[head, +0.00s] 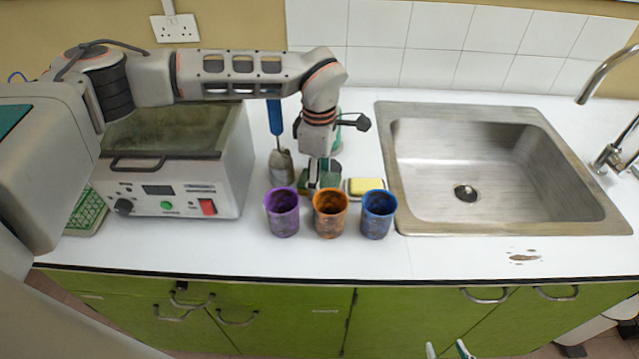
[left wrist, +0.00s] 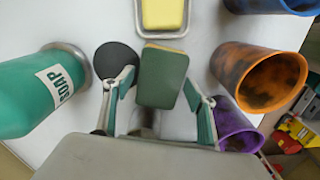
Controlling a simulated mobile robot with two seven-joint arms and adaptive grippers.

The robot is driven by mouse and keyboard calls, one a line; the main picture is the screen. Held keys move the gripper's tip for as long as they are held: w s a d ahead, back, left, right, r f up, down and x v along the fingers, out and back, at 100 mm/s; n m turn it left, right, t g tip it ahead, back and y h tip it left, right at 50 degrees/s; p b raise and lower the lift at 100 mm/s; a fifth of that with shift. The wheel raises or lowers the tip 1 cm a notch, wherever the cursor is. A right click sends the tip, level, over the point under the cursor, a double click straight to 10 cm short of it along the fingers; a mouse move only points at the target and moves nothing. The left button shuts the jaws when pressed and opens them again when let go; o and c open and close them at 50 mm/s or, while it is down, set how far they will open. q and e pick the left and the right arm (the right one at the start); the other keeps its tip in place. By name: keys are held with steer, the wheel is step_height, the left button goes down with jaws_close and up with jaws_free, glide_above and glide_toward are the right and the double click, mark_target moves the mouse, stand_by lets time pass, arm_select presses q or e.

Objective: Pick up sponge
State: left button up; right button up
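A green-faced sponge (left wrist: 162,78) with a thin tan edge sits between the fingers of my left gripper (left wrist: 160,84) in the left wrist view. In the head view my left gripper (head: 314,187) points down behind the cups, and the green sponge (head: 305,184) is partly hidden there. A second, yellow sponge (head: 366,187) lies on a small metal dish; it also shows in the left wrist view (left wrist: 162,13). My right gripper (head: 449,350) is open and empty at the bottom edge.
Purple (head: 282,215), orange (head: 329,214) and blue (head: 378,216) cups stand in front of my left gripper. A green soap bottle (left wrist: 38,95) stands close by. A heated bath (head: 180,170) is on the left, a sink (head: 500,215) on the right.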

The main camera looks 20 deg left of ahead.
arm_select(q)
steer(key=c, duration=0.4)
steer(key=shift+r, duration=0.15)
step_height(320, 180, up, 20)
steer(key=shift+f, duration=0.1)
stand_by(0.3)
steer(key=shift+o, duration=0.4)
steer(key=c, duration=0.3)
